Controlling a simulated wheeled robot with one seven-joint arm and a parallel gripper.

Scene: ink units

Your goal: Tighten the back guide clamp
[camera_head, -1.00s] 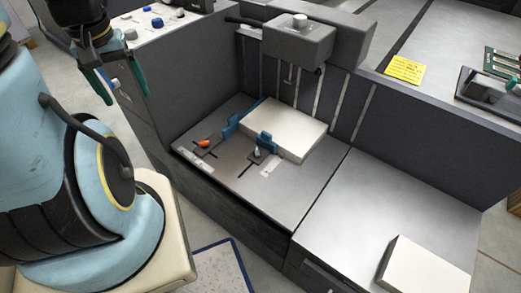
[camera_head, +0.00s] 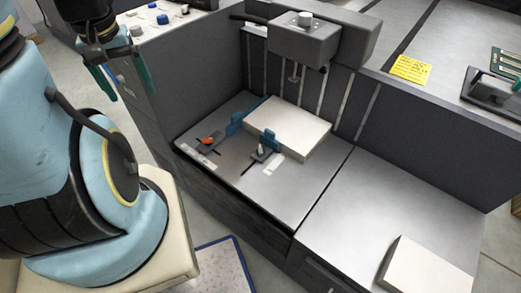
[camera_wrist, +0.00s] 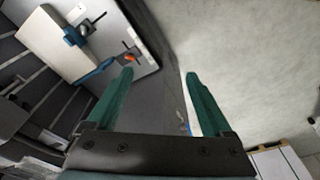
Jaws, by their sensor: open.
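Two blue paper guides stand against a white paper stack (camera_head: 290,127) on the grey feed tray (camera_head: 300,180). The left guide (camera_head: 236,124) has a clamp with an orange lever (camera_head: 208,140). The right guide (camera_head: 269,141) has a clamp with a grey lever (camera_head: 261,150). I cannot tell from the labels which is the back one. My gripper (camera_head: 131,92) is open and empty, up and left of the tray, apart from both clamps. In the wrist view its green fingers (camera_wrist: 158,73) are spread, with the orange lever (camera_wrist: 130,57) near the left fingertip in the picture, farther off.
A grey feeder head (camera_head: 305,40) overhangs the back of the tray. A control panel with knobs (camera_head: 162,19) is beyond my gripper. Another white stack (camera_head: 420,267) lies on the right surface. A yellow note (camera_head: 410,69) is on the ledge. Air around my gripper is clear.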

